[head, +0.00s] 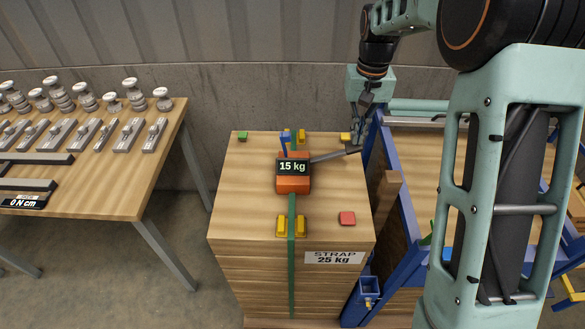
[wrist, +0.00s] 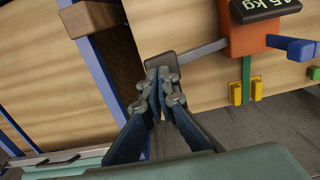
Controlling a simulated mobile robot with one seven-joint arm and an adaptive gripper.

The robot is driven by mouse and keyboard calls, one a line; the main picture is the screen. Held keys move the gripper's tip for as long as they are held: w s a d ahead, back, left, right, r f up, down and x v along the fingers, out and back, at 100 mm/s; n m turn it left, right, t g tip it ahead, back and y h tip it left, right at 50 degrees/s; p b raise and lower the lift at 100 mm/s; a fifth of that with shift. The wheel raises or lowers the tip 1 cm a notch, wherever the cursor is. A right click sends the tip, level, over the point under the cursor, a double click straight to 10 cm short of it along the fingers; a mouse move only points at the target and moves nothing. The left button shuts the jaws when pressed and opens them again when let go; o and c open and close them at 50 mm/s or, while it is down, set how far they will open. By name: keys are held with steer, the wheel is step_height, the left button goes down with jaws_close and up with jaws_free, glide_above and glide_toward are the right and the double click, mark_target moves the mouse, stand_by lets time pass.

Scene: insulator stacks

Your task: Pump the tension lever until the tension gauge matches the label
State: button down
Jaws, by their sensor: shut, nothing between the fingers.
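The orange tensioner (head: 293,178) sits on top of the wooden stack, on a green strap (head: 292,215). Its gauge (head: 292,167) reads 15 kg. The label (head: 333,258) on the stack's front reads STRAP 25 kg. The grey tension lever (head: 333,155) sticks out to the right of the tensioner and ends in a darker grip. My gripper (head: 362,125) is shut and empty by the lever's outer end. In the wrist view my gripper (wrist: 157,78) overlaps the lever's end (wrist: 160,62); I cannot tell whether they touch. The lever (wrist: 200,52) runs from there to the orange body (wrist: 247,38).
A red block (head: 347,218), a green block (head: 242,136) and yellow corner pieces (head: 283,227) lie on the stack. A blue frame (head: 405,205) stands close on the right. A table (head: 125,170) with insulators and metal parts is on the left.

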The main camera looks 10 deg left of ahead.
mark_target(355, 148)
steer(key=shift+f+b, duration=1.35)
steer(key=shift+f, duration=1.15)
steer(key=shift+r+p, duration=2.35)
steer(key=shift+r, duration=0.85)
steer(key=r+n, duration=0.1)
steer(key=n, duration=0.1)
steer(key=r+n+p, duration=0.1)
steer(key=n, duration=0.2)
steer(key=r+n+p, duration=0.1)
steer(key=n, duration=0.2)
steer(key=shift+r+n+p, duration=0.3)
steer(key=shift+n+p, duration=0.1)
steer(key=n, duration=0.1)
steer(key=r+n, duration=0.1)
steer(key=n, duration=0.1)
steer(key=n+p, duration=0.1)
steer(key=shift+r, duration=0.3)
steer(key=shift+f+n+b, duration=1.75)
steer(key=shift+f+n, duration=0.75)
steer(key=shift+f, duration=0.1)
